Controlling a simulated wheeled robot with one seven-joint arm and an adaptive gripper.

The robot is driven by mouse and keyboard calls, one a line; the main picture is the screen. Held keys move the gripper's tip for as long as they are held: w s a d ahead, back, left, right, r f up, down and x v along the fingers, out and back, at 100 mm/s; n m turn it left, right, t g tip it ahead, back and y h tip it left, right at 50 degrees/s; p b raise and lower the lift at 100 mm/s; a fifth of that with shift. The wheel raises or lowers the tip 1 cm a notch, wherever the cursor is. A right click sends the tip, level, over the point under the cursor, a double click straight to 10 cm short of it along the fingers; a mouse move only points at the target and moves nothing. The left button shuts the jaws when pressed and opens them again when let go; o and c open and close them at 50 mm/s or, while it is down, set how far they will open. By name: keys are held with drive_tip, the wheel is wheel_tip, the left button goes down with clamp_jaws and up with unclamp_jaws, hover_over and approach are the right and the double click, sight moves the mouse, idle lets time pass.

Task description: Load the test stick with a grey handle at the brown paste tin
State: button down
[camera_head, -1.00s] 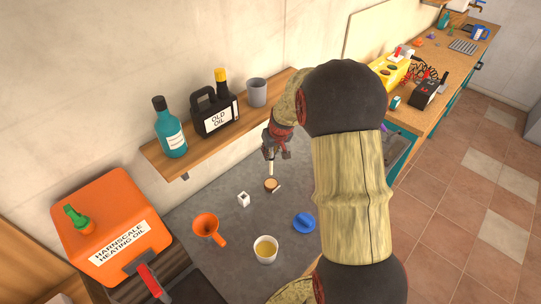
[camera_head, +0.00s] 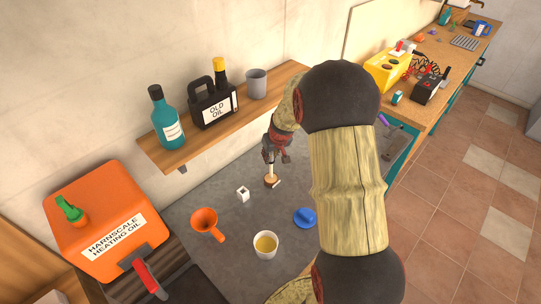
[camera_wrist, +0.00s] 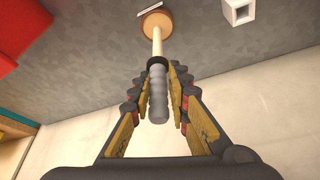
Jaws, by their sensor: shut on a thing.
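My gripper (camera_wrist: 157,92) is shut on the grey handle of the test stick (camera_wrist: 157,100), and it also shows in the head view (camera_head: 276,150). The stick's pale shaft points away from the gripper and down to the brown paste tin (camera_wrist: 156,24). In the head view the tin (camera_head: 272,182) stands on the grey surface below the gripper. The stick's end appears to meet the tin's brown top. I cannot tell how deep it is. A thin pale strip lies at the tin's edge.
On the grey surface are a small white block (camera_head: 243,194), an orange funnel (camera_head: 206,224), a white cup of yellow liquid (camera_head: 265,245) and a blue lid-like item (camera_head: 305,218). A wooden shelf (camera_head: 215,131) with bottles and a grey cup hangs behind. An orange oil can (camera_head: 108,220) stands left.

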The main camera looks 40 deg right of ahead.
drive_tip(key=shift+f+b, duration=0.6)
drive_tip(key=shift+b, duration=0.05)
idle(2.2)
drive_tip(key=shift+r, duration=0.1)
drive_tip(key=shift+r+p, duration=2.05)
drive_tip(key=shift+r, duration=1.45)
